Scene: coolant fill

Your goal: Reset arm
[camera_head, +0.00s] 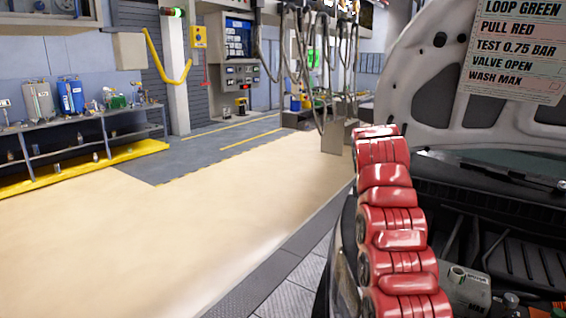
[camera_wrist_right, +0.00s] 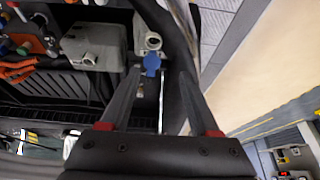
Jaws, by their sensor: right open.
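My right gripper (camera_wrist_right: 160,76) is open in the right wrist view, its two dark fingers spread over the engine bay. A blue cap-like part (camera_wrist_right: 152,64) shows between and just beyond the fingertips; I cannot tell whether a finger touches it. A whitish-grey reservoir (camera_wrist_right: 93,46) lies to the left of the fingers, with a round pale neck (camera_wrist_right: 149,41) beyond the blue part. A grey reservoir-like box (camera_head: 468,287) with a round neck shows in the engine bay in the head view. Neither gripper shows in the head view.
The raised hood (camera_head: 425,75) carries a text sign (camera_head: 517,48). A shelf bench (camera_head: 90,130) stands left. The beige floor (camera_head: 190,230) is clear.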

